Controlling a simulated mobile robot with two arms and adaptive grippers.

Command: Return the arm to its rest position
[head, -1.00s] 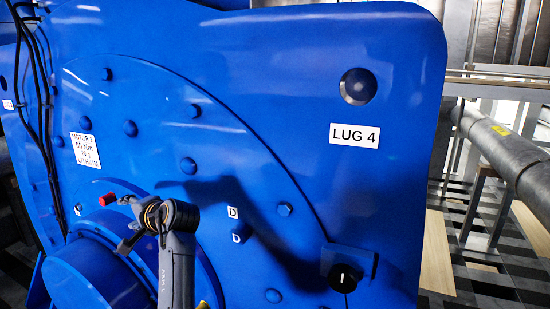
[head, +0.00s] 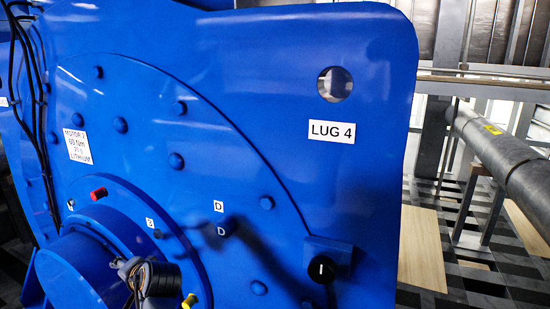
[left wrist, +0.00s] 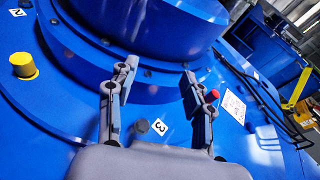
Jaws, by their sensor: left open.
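My left gripper (left wrist: 158,78) is open in the left wrist view, its two fingers apart with nothing between them. It faces the blue motor (left wrist: 100,80), near a round hub and a grey bolt beside the label 3 (left wrist: 160,127). In the head view part of my left arm (head: 155,281) shows at the bottom edge, in front of the motor's round hub (head: 85,270); its fingertips are not clear there. My right gripper is in neither view.
The big blue motor plate (head: 350,190) fills most of the head view, with a LUG 4 label (head: 331,132), a black knob (head: 321,269), a red plug (head: 98,193) and a yellow plug (head: 189,301). A pipe (head: 500,160) and open floor lie at the right.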

